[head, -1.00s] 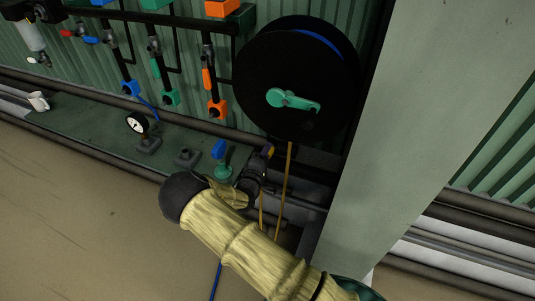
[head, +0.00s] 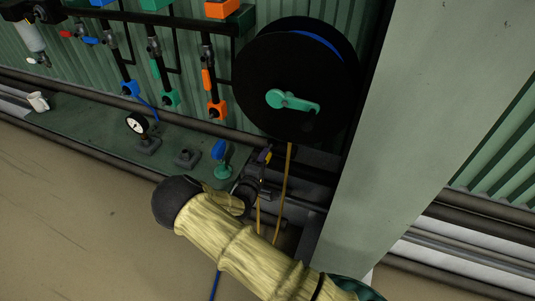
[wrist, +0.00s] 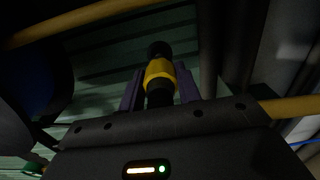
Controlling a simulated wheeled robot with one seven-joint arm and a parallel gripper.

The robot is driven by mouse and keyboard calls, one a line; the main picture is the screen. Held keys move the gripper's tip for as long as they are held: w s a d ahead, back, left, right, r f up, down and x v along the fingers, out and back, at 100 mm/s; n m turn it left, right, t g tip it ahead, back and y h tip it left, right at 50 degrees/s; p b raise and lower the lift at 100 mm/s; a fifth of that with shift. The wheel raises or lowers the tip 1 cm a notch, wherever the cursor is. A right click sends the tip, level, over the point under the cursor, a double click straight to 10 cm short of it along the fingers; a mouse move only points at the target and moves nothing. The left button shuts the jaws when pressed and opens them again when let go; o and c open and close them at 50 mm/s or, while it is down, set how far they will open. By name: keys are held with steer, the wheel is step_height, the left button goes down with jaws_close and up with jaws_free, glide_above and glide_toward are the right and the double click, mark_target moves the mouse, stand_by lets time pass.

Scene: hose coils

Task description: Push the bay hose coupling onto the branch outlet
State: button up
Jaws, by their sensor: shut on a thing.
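The bay hose coupling (wrist: 158,70), black with a yellow band, sits between the purple fingers of my gripper (wrist: 159,84) in the wrist view. The fingers are shut on it, and its black end points away from the wrist. In the head view my gripper (head: 267,154) is low in front of the hose reel, partly hidden by my own arm. A yellow hose (head: 289,165) hangs from the reel beside it. Branches at the upper left end in blue (head: 130,89), green (head: 169,98) and orange (head: 218,109) outlet blocks, apart from my gripper. I cannot tell which is the task's outlet.
The black hose reel (head: 290,60) with a green crank (head: 292,101) stands above my gripper. A pale green pillar (head: 400,140) is close on the right. A gauge (head: 138,123), a blue-topped green stand (head: 222,165) and a white mug (head: 38,102) are on the low ledge.

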steer(key=shift+p+v, duration=0.35)
steer(key=shift+v, duration=2.55)
